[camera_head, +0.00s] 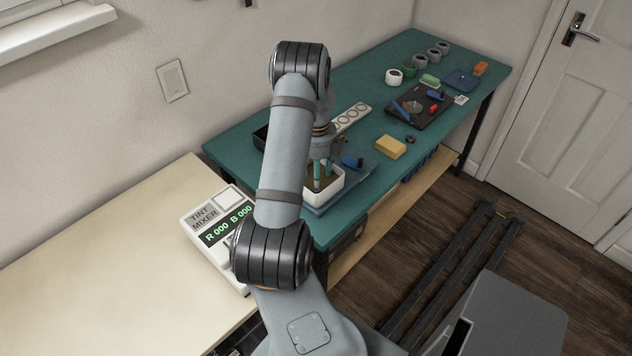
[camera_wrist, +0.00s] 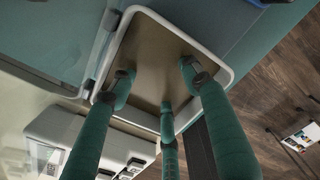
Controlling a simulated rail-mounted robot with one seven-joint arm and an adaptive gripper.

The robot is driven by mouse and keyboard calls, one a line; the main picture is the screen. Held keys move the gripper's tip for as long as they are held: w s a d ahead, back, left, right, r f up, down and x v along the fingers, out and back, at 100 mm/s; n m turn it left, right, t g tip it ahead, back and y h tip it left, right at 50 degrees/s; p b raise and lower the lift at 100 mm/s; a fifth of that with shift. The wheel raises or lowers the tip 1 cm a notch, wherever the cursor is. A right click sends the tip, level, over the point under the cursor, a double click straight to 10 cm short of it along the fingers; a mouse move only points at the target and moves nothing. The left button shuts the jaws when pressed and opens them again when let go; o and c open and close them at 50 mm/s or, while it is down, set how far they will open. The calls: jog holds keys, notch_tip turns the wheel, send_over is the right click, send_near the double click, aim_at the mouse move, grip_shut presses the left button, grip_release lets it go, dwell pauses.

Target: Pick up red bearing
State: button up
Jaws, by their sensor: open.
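My gripper (camera_head: 322,184) is above the white tray (camera_head: 336,192), with its teal fingers pointing down into it. In the wrist view, the open fingers (camera_wrist: 158,84) are spread over the brown floor of the white tray (camera_wrist: 222,68). Nothing is held between them. No red bearing can be made out in the visible part of the tray; the fingers and arm hide some of it. A small red item (camera_head: 434,108) lies on the dark mat (camera_head: 408,122) farther along the green table. It is too small to tell whether it is a bearing.
The tint mixer (camera_head: 211,221) stands left of my arm. There is bare table between the strip and cups.

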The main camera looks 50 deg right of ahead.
jog(key=c, duration=0.4)
jog(key=c, duration=0.7)
grip_shut()
jog(key=shift+r, duration=0.1)
jog(key=shift+d+r, duration=0.1)
jog(key=shift+r, duration=0.4)
notch_tip(320, 180, up, 3)
jog(key=shift+w+f+b, duration=0.1)
jog(key=shift+f+b, duration=0.05)
jog(key=shift+b, duration=0.4)
jog(key=s+a+r+b, duration=0.2)
jog(key=s+r, duration=0.5)
jog(key=s, duration=0.4)
jog(key=shift+s+a, duration=0.25)
jog(key=shift+a, duration=0.2)
